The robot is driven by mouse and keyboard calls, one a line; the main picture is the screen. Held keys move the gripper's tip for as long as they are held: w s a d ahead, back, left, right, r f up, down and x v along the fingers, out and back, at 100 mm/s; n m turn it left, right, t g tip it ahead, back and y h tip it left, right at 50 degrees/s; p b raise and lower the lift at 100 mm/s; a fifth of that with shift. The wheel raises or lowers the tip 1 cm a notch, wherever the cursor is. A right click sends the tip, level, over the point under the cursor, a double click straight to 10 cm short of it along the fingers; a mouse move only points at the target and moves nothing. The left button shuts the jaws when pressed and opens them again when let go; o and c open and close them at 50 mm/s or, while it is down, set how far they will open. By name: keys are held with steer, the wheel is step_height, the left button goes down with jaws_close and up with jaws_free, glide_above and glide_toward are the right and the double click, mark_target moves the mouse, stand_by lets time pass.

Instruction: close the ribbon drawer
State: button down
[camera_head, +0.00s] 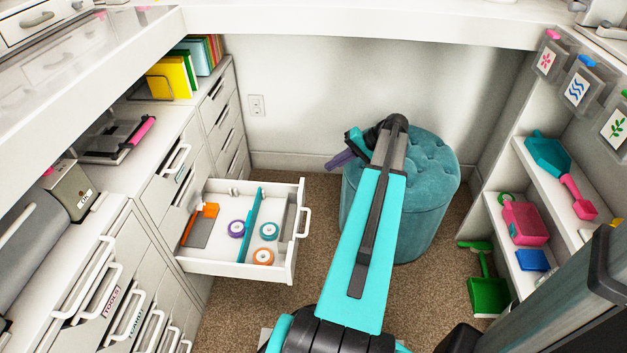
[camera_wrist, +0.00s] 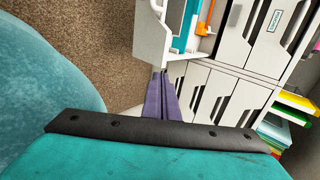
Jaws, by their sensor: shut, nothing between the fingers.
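The ribbon drawer (camera_head: 293,262) is white and pulled well out from the left cabinet. It holds purple (camera_head: 236,229), teal and orange ribbon rolls, a teal divider strip (camera_head: 248,225) and an orange-handled scraper (camera_head: 204,226). Its white handle (camera_head: 305,221) is on the front panel, facing right. My gripper (camera_head: 332,163) has purple fingers and is shut and empty. It is behind and to the right of the drawer front, above the floor by the stool. In the wrist view my gripper (camera_wrist: 160,74) points toward the lower edge of the drawer (camera_wrist: 149,42); I cannot tell whether they touch.
A teal tufted stool (camera_head: 430,170) stands right of my gripper, partly behind my arm. Closed cabinet drawers (camera_head: 160,195) line the left. A right shelf (camera_head: 540,190) holds craft tools. A green dustpan (camera_head: 487,290) is on the floor. Carpet (camera_head: 320,215) is clear between drawer and stool.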

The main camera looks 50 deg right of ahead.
steer(key=shift+s+d, duration=0.15)
steer(key=shift+f, duration=0.1)
steer(key=b+x, duration=0.3)
steer(key=x, duration=0.6)
steer(key=shift+w+f, duration=0.2)
